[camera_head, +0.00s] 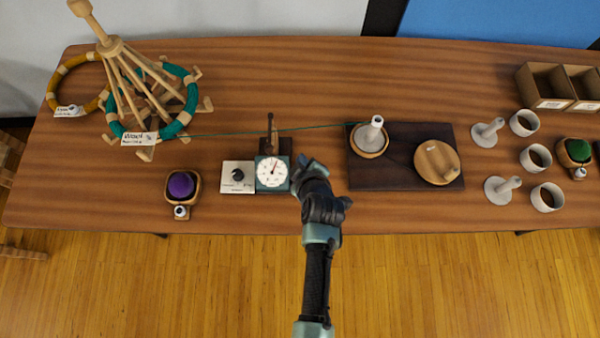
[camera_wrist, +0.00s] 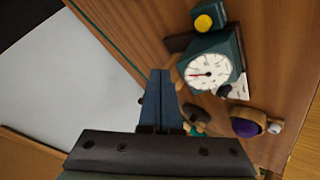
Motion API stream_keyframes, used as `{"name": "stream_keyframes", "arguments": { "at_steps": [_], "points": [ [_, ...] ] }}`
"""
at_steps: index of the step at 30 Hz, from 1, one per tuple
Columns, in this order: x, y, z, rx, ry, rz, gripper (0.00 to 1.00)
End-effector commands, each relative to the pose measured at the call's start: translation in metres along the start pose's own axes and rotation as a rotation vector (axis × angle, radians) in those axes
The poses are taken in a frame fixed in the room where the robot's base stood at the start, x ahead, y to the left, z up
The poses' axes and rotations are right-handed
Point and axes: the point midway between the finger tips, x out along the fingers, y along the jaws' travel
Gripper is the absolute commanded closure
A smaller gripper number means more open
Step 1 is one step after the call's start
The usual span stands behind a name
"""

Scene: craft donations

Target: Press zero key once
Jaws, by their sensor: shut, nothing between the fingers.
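A teal counter with a round white dial (camera_head: 272,172) stands near the table's front edge; its dial also shows in the wrist view (camera_wrist: 208,71). In the wrist view a round yellow button (camera_wrist: 203,22) sits on a dark teal part beside the dial. I cannot read a zero mark on it, and I cannot make it out in the head view. My gripper (camera_head: 302,162) is just right of the dial in the head view. Its blue fingers (camera_wrist: 160,76) are shut and empty, apart from the yellow button.
A white panel with a dark knob (camera_head: 238,175) adjoins the counter. A purple ball of yarn (camera_head: 181,185) sits left. Cups stand right.

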Motion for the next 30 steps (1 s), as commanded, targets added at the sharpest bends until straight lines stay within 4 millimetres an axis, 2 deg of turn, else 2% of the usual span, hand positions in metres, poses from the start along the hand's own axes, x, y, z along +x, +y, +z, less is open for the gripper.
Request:
{"name": "stream_keyframes", "arguments": {
  "at_steps": [8,24,30],
  "points": [
    [0.006,-0.004,0.004,0.001,0.0,0.001,1.0],
    [0.055,-0.04,0.04,0.001,0.001,0.002,1.0],
    [0.062,-0.044,0.045,0.001,0.001,0.002,1.0]
  ]
}}
